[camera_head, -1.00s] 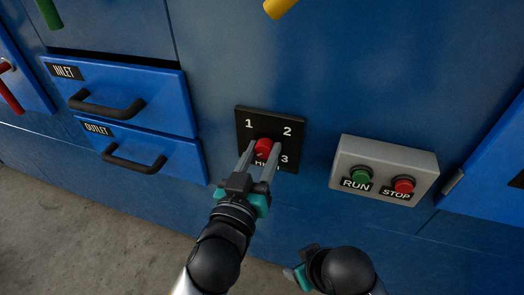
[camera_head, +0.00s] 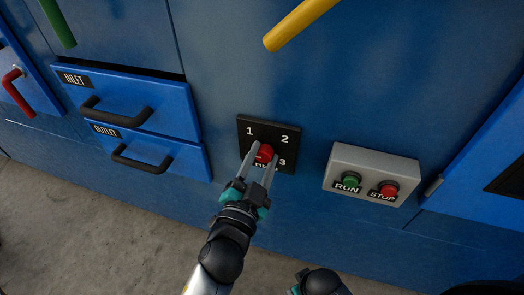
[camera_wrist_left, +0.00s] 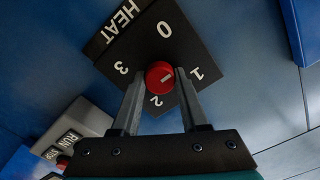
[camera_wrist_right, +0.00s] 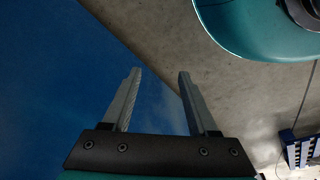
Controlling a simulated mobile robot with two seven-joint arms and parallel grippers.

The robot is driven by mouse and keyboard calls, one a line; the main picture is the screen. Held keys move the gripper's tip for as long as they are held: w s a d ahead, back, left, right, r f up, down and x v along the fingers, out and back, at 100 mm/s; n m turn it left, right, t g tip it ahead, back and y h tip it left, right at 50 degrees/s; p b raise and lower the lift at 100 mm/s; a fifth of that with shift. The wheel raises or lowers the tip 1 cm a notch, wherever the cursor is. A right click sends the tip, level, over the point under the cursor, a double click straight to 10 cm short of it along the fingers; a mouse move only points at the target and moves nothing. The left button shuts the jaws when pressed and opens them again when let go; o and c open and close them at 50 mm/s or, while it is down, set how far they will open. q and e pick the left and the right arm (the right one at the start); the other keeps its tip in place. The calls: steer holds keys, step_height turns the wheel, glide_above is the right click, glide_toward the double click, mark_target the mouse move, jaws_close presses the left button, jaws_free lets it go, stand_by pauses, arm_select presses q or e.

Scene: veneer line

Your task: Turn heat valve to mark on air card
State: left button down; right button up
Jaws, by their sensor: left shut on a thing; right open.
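The heat valve is a red round knob (camera_head: 264,153) on a black plate (camera_head: 268,130) marked HEAT, with positions 0, 1, 2 and 3. My left gripper (camera_head: 261,160) is shut on the knob, one finger on each side. In the left wrist view the knob (camera_wrist_left: 159,75) sits between the fingertips, and its short white line seems to point roughly toward the 1. My right gripper (camera_wrist_right: 156,85) is open and empty in the right wrist view. In the head view only part of the right arm shows at the bottom. I see no air card.
A grey box (camera_head: 372,174) with green RUN and red STOP buttons is right of the plate. The INLET drawer (camera_head: 130,100) and OUTLET drawer (camera_head: 150,150) are at left. A yellow handle (camera_head: 300,24) is above, and a red handle (camera_head: 17,92) at far left.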

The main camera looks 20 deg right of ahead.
arm_select(q)
steer(key=shift+r+m+p, duration=0.1)
steer(key=shift+m+p, duration=0.2)
steer(key=shift+m, duration=0.6)
steer(key=m, duration=0.2)
steer(key=shift+m+p, duration=0.35)
steer(key=shift+m, duration=0.05)
steer(key=m, duration=0.4)
steer(key=shift+m+p, duration=0.3)
steer(key=m, duration=1)
steer(key=shift+m, duration=0.4)
steer(key=m, duration=0.2)
steer(key=shift+m+p, duration=0.35)
steer(key=shift+m, duration=0.05)
steer(key=m, duration=0.3)
steer(key=shift+f, duration=0.2)
steer(key=shift+m+p, duration=0.35)
steer(key=shift+m, duration=0.15)
arm_select(e)
steer(key=s+d+f, duration=0.3)
steer(key=s+f, duration=0.1)
steer(key=f, duration=0.1)
steer(key=shift+s+d+f, duration=0.2)
steer(key=shift+d+f, duration=0.1)
